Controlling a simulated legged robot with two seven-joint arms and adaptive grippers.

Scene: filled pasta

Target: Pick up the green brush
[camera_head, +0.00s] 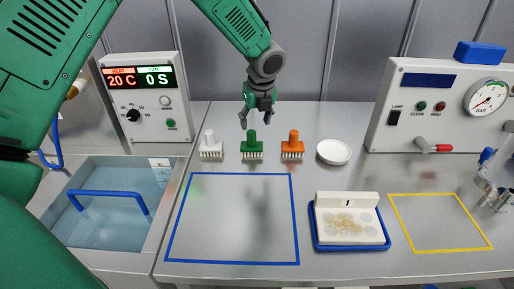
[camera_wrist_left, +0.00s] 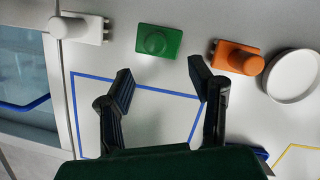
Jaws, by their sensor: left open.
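The green brush (camera_head: 252,147) stands upright on the grey worktop, handle up, between the white brush (camera_head: 211,146) and the orange brush (camera_head: 292,146). It also shows from above in the left wrist view (camera_wrist_left: 158,41), ahead of the fingertips. My left gripper (camera_head: 257,117) is open and empty, above the worktop near the green brush and apart from it. Its two spread fingers also show in the left wrist view (camera_wrist_left: 160,80). My right gripper cannot be made out in either view.
A white dish (camera_head: 334,152) lies right of the orange brush. A blue-outlined square (camera_head: 235,262) in front is empty. A blue tray (camera_head: 350,246) holds a white block marked 1. A water bath (camera_head: 110,225) is at left; a gauge panel (camera_head: 440,105) stands at right.

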